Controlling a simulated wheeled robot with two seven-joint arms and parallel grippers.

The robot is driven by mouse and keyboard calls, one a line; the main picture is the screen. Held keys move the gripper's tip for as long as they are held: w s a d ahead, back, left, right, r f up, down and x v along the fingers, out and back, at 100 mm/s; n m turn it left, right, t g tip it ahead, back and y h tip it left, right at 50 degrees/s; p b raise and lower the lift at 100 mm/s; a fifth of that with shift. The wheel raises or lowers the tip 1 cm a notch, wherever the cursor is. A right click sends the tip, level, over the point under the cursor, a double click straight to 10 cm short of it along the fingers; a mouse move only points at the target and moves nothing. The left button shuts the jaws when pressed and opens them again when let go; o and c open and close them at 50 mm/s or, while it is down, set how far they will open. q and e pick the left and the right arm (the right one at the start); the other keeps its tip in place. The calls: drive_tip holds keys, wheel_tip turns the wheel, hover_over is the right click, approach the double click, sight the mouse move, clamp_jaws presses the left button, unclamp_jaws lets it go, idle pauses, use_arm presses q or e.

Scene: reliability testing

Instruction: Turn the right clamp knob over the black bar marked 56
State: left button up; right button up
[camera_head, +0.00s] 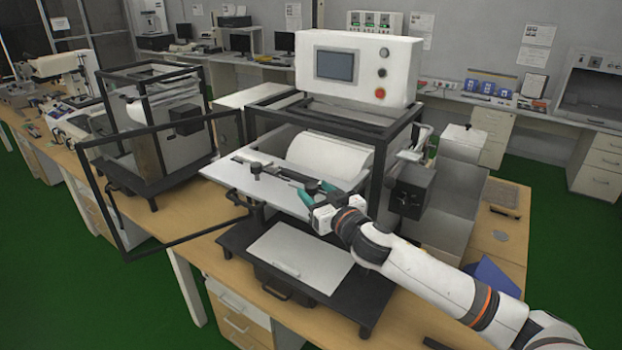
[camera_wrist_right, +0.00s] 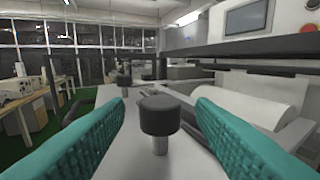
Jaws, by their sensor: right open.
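The right clamp knob (camera_wrist_right: 158,115) is a black round cap on a light metal stem, upright on the pale plate. My right gripper (camera_head: 315,191) is open, with teal ribbed fingers. In the right wrist view its fingers (camera_wrist_right: 160,108) lie on either side of the knob, with a visible gap to each. The other knob (camera_wrist_right: 124,78) stands farther off; it also shows in the head view (camera_head: 256,169). The dark bar (camera_head: 288,177) runs along the plate (camera_head: 233,170) between the knobs. Its 56 marking cannot be read. My left gripper is not in view.
The black-framed machine (camera_head: 378,185) has a white roller (camera_head: 330,155) behind the plate and a control box (camera_head: 358,68) above. An open black door frame (camera_head: 100,200) swings out at left. A lower grey plate (camera_head: 300,258) lies in front.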

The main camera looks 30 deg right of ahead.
drive_tip(key=shift+w+d+p, duration=0.1)
drive_tip(key=shift+w+p, duration=0.3)
drive_tip(key=shift+w, duration=0.95)
drive_tip(key=shift+c, duration=0.5)
drive_tip(key=c, duration=0.9)
